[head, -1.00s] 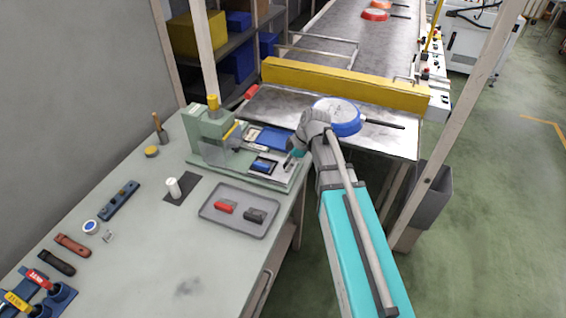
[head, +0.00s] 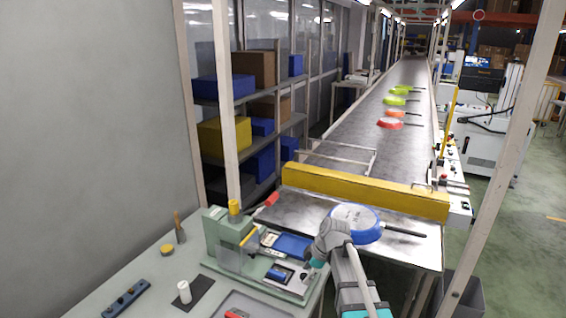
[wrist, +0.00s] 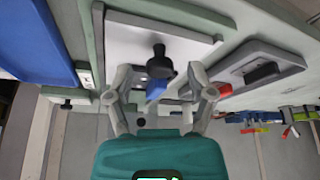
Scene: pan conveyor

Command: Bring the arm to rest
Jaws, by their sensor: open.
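My gripper (wrist: 166,88) is open in the wrist view, its two fingers spread apart with nothing held between them. Beyond the fingers are a black knob (wrist: 160,66) and a small blue piece (wrist: 156,90); I cannot tell how far away they are. In the head view my arm reaches up from the bottom, bent, with the teal end of my gripper (head: 317,263) at the right side of the green press fixture (head: 226,240). The fingertips are mostly hidden there, and I cannot tell whether they touch the fixture.
A blue pan (head: 368,232) lies on the conveyor's near end, just behind my wrist. A yellow barrier (head: 365,190) crosses the conveyor. A white upright post (head: 508,165) stands to the right. A grey tray (head: 258,303), white cylinder (head: 184,291) and blue tool holder (head: 123,300) sit on the bench.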

